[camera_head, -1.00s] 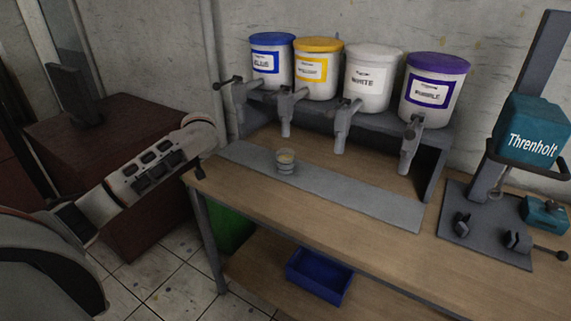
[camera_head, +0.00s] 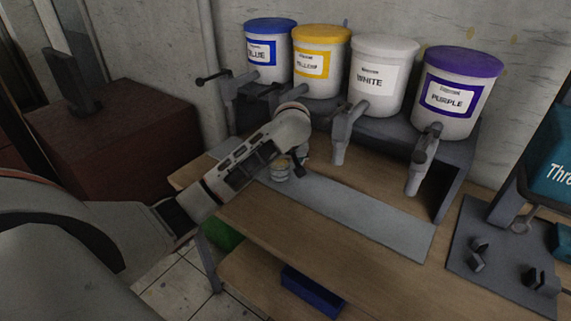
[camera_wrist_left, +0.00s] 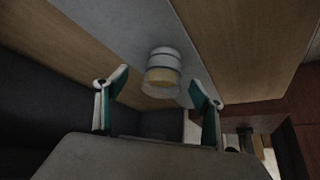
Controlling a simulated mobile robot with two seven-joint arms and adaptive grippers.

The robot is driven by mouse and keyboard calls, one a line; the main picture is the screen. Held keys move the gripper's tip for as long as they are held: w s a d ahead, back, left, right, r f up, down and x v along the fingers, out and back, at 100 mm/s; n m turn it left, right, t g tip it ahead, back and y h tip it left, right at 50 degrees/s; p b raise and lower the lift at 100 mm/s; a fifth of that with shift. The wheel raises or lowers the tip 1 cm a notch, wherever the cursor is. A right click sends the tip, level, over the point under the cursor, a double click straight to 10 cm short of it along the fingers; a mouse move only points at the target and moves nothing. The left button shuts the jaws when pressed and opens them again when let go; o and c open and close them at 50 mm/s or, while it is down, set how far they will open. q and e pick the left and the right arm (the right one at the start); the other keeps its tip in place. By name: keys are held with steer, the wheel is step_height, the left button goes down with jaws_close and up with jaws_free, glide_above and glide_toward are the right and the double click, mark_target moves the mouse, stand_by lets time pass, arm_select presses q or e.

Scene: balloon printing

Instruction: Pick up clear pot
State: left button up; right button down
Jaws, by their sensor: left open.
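The clear pot (camera_head: 281,172) stands on the grey strip on the bench, below the paint dispensers. In the left wrist view the clear pot (camera_wrist_left: 163,72) shows ahead of my left gripper, with yellowish content and stacked rings. My left gripper (camera_wrist_left: 160,95) is open, its two fingers spread to either side of the pot and apart from it. In the head view my left gripper (camera_head: 298,166) is beside the pot, and my arm partly covers this area. My right gripper is not in view.
Tubs of blue (camera_head: 270,52), yellow (camera_head: 319,62), white (camera_head: 377,92) and purple (camera_head: 452,100) paint stand on a raised shelf with taps hanging over the bench. A press (camera_head: 510,250) stands at the right. The grey strip (camera_head: 370,215) is clear right of the pot.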

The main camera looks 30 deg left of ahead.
arm_select(q)
steer(key=shift+a+f, duration=0.55)
steer(key=shift+f, duration=0.25)
steer(key=shift+x, duration=2.55)
steer(key=shift+w+r, duration=0.1)
steer(key=shift+w, duration=0.05)
steer(key=c, duration=1.4)
steer(key=shift+c, duration=0.4)
steer(key=shift+r, duration=0.15)
